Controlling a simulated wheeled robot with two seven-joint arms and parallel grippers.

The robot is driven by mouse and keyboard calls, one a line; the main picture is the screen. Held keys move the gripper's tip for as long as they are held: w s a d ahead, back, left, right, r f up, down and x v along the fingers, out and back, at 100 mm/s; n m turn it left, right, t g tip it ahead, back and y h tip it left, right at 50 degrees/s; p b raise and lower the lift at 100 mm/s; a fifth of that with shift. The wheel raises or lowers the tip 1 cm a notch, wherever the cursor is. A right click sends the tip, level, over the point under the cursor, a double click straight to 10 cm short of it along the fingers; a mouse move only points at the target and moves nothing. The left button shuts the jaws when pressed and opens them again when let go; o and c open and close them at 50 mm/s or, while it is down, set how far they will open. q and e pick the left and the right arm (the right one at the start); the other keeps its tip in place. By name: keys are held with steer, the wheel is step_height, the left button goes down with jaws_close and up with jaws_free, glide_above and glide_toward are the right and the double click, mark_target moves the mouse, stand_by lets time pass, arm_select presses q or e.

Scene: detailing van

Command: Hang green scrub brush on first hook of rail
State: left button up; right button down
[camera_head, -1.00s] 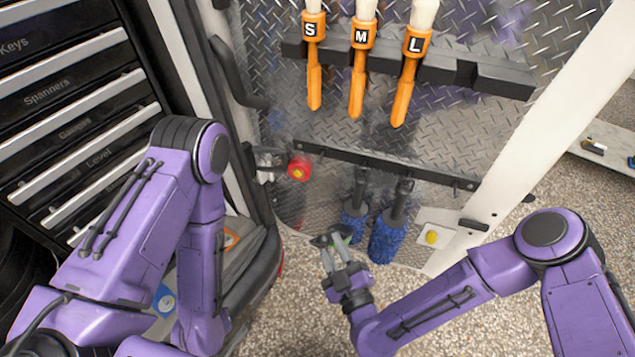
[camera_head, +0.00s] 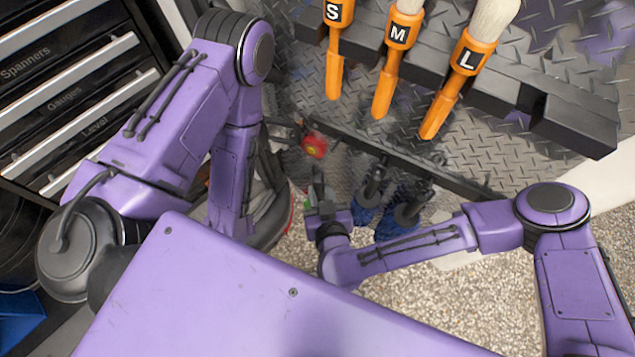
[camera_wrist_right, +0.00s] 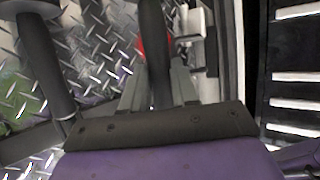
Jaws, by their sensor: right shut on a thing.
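My right gripper (camera_head: 318,192) is shut on a dark handle (camera_wrist_right: 156,45), which stands between its fingers in the right wrist view. A small patch of green (camera_head: 307,204) beside the gripper in the head view looks like part of the green scrub brush; most of the brush is hidden. The black rail (camera_head: 420,167) runs along the tread-plate wall. The gripper is just below the rail's left part, near the red knob. I cannot tell whether the handle touches a hook; the first hook is not clear. My left gripper is out of sight behind its forearm.
Two blue brushes (camera_head: 369,193) hang by dark handles from the rail, right of my gripper. A red knob (camera_head: 314,146) sits by the rail's left end. Orange-handled brushes (camera_head: 397,65) hang in a black holder (camera_head: 567,118) above. A drawer cabinet (camera_head: 85,90) stands left.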

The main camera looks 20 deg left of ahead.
steer(key=shift+w+f, duration=0.2)
steer(key=shift+w, duration=0.4)
steer(key=shift+w+f, duration=0.15)
steer(key=shift+w, duration=0.4)
arm_select(q)
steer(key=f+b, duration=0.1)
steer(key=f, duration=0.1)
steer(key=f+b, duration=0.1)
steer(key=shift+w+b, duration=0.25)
steer(key=shift+b, duration=0.1)
arm_select(e)
steer(key=w, duration=0.6)
steer(key=shift+d+f, duration=0.35)
steer(key=shift+f, duration=0.1)
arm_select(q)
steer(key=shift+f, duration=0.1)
arm_select(e)
steer(key=shift+f, duration=0.2)
